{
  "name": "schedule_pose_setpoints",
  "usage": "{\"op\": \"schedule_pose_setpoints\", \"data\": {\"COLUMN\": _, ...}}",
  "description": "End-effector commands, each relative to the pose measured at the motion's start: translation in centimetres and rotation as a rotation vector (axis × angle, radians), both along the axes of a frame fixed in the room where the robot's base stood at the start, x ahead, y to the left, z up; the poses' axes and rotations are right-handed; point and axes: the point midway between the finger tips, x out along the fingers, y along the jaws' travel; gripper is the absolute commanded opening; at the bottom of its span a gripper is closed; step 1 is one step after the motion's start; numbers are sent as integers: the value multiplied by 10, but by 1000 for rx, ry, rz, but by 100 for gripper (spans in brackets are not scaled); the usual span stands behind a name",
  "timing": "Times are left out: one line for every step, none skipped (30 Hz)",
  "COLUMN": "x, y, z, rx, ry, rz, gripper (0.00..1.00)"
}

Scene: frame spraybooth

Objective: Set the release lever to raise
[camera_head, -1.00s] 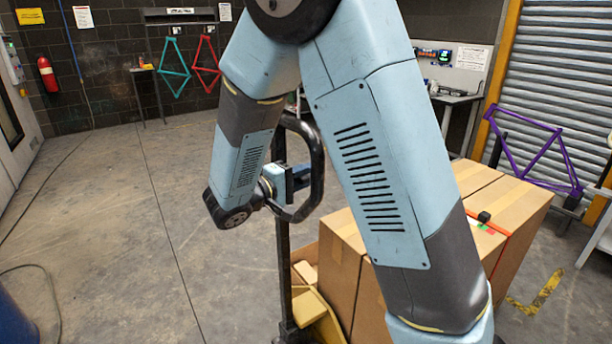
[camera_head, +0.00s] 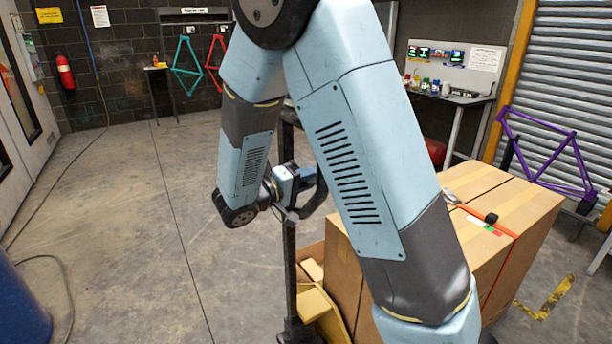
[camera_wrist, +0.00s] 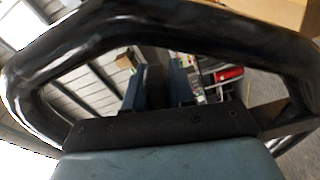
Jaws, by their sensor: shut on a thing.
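The black loop handle (camera_head: 314,198) of a pallet jack stands on a dark upright post (camera_head: 290,260). My upper arm hides much of the loop in the head view. My gripper (camera_head: 307,176) reaches to the inside of the loop from the left. In the wrist view, the loop (camera_wrist: 200,28) arches across the picture, and my gripper's dark blue fingers (camera_wrist: 158,92) show through it. They are closed on a dark narrow piece between them, which looks like the release lever (camera_wrist: 156,84). The lever's setting cannot be read.
Taped cardboard boxes (camera_head: 470,208) stand behind the post, at the right. A purple bike frame (camera_head: 545,150) is beside the shutter. A workbench (camera_head: 450,98) is at the back. A blue drum (camera_head: 20,310) is at lower left, with a hose on the floor. The left floor is mostly clear.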

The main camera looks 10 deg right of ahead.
Motion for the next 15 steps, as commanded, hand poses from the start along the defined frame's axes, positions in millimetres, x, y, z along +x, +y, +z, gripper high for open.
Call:
{"op": "schedule_pose_setpoints", "data": {"x": 0, "y": 0, "z": -4, "rx": 9, "ry": -17, "rz": -3, "gripper": 0}}
{"op": "schedule_pose_setpoints", "data": {"x": 0, "y": 0, "z": -5, "rx": 15, "ry": -32, "rz": -3, "gripper": 0}}
{"op": "schedule_pose_setpoints", "data": {"x": 0, "y": 0, "z": -6, "rx": 22, "ry": -48, "rz": -3, "gripper": 0}}
{"op": "schedule_pose_setpoints", "data": {"x": 1, "y": 0, "z": -7, "rx": 27, "ry": -60, "rz": -3, "gripper": 0}}
{"op": "schedule_pose_setpoints", "data": {"x": 1, "y": 0, "z": -7, "rx": 31, "ry": -69, "rz": -3, "gripper": 0}}
{"op": "schedule_pose_setpoints", "data": {"x": 1, "y": 0, "z": -8, "rx": 36, "ry": -79, "rz": -3, "gripper": 0}}
{"op": "schedule_pose_setpoints", "data": {"x": 1, "y": 0, "z": -8, "rx": 38, "ry": -85, "rz": -4, "gripper": 0}}
{"op": "schedule_pose_setpoints", "data": {"x": 1, "y": 0, "z": -9, "rx": 40, "ry": -89, "rz": -4, "gripper": 0}}
{"op": "schedule_pose_setpoints", "data": {"x": 1, "y": 0, "z": -9, "rx": 42, "ry": -92, "rz": -3, "gripper": 0}}
{"op": "schedule_pose_setpoints", "data": {"x": 1, "y": 0, "z": -9, "rx": 43, "ry": -93, "rz": -3, "gripper": 0}}
{"op": "schedule_pose_setpoints", "data": {"x": 1, "y": 0, "z": -9, "rx": 43, "ry": -93, "rz": -3, "gripper": 0}}
{"op": "schedule_pose_setpoints", "data": {"x": 1, "y": 0, "z": -9, "rx": 43, "ry": -93, "rz": -3, "gripper": 0}}
{"op": "schedule_pose_setpoints", "data": {"x": 1, "y": 0, "z": -9, "rx": 42, "ry": -93, "rz": -2, "gripper": 0}}
{"op": "schedule_pose_setpoints", "data": {"x": 1, "y": 0, "z": -9, "rx": 42, "ry": -93, "rz": -2, "gripper": 0}}
{"op": "schedule_pose_setpoints", "data": {"x": 1, "y": 0, "z": -9, "rx": 42, "ry": -92, "rz": -2, "gripper": 0}}
